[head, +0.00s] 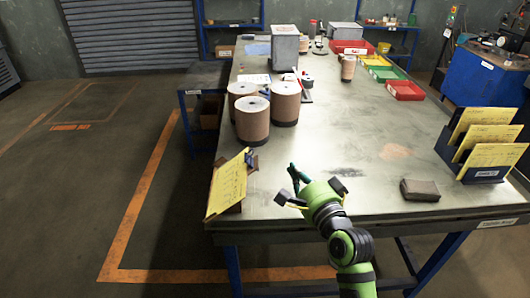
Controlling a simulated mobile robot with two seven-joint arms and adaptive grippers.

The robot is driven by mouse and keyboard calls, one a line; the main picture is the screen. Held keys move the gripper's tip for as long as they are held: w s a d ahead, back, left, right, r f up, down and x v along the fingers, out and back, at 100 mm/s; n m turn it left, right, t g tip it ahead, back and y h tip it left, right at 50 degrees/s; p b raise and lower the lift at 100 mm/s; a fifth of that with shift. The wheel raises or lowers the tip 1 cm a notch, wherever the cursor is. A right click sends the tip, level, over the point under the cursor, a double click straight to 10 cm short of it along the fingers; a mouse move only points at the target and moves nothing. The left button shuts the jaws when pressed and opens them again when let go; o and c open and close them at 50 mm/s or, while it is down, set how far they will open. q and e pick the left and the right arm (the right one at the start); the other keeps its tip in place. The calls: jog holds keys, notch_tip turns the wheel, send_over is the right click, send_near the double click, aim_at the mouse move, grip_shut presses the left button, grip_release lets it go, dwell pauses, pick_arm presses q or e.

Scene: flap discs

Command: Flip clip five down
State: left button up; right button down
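A tilted board with a yellow sheet (228,186) stands at the table's front left edge. A small dark blue clip-like part (249,158) shows at its upper right edge; whether it is up or down is too small to tell. No number five is legible on it. My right gripper (309,190) is to the right of the board and apart from it, over the table's front part. Its fingers are spread and nothing shows between them. A small dark green object (294,177) shows just beyond it; I cannot tell what it is. My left gripper is not in view.
The grey metal table (350,150) is clear in the middle. White-topped brown cylinders (252,122) stand behind the board. A brown block (420,190) lies at the front right, near a dark rack (487,172) with yellow sheets. Coloured bins (405,90) line the back right.

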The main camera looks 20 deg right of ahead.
jog(key=w+a+p, duration=0.3)
jog(key=w+a, duration=0.1)
jog(key=w, duration=0.5)
jog(key=shift+w+a+f, duration=0.25)
jog(key=shift+w+f, duration=0.05)
jog(key=shift+w, duration=0.1)
